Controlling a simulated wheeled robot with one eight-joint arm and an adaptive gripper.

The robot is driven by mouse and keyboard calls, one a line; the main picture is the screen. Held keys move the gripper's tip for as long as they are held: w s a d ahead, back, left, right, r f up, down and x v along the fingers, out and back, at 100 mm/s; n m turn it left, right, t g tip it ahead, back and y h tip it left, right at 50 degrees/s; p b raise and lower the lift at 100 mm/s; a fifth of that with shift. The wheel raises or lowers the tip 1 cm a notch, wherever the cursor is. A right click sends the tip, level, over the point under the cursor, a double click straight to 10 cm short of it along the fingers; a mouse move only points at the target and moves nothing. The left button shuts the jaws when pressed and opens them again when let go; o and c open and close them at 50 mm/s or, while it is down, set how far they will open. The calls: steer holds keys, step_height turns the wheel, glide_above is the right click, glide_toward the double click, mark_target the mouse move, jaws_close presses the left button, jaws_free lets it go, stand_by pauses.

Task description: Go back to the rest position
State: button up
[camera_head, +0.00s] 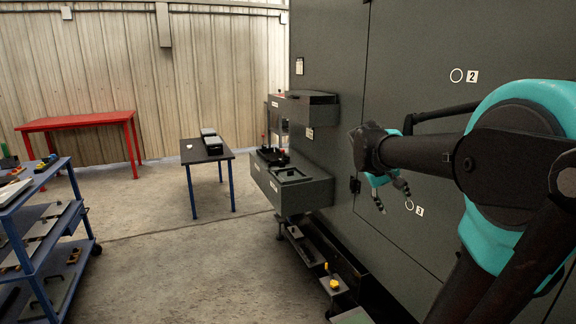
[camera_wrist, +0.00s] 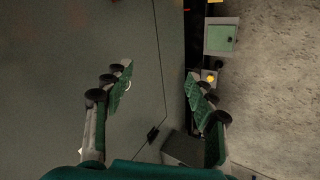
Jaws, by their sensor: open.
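My gripper (camera_head: 391,192) hangs at the end of my arm at the right of the head view, close in front of the grey enclosure wall (camera_head: 425,100). In the wrist view my gripper (camera_wrist: 160,85) is open, its two green-padded fingers wide apart with nothing between them. Below and behind the fingers, the wrist view shows the grey enclosure panel with a dark seam line and a small black latch (camera_wrist: 152,134). The fingers look apart from the panel, though the exact gap is hard to tell.
A dark fixture box (camera_head: 300,190) juts from the enclosure left of my gripper. A low rail with a yellow knob (camera_head: 334,284) runs along the enclosure's foot. A blue shelf cart (camera_head: 40,240), a dark table (camera_head: 188,158) and a red table (camera_head: 80,121) stand left. The middle floor is clear.

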steer(key=s+a+f+y, duration=0.2)
steer(key=s+a+f, duration=0.2)
steer(key=f, duration=0.3)
steer(key=s+a+f+t+y, duration=0.1)
steer(key=s+a+f+y, duration=0.1)
steer(key=s+a+f, duration=0.2)
steer(key=s+a+f+y, duration=0.2)
steer(key=s+a+f, duration=0.2)
steer(key=s+f, duration=0.5)
step_height(320, 180, down, 3)
steer(key=shift+a+f+m, duration=0.15)
steer(key=shift+a+m, duration=0.1)
steer(key=shift+m, duration=0.15)
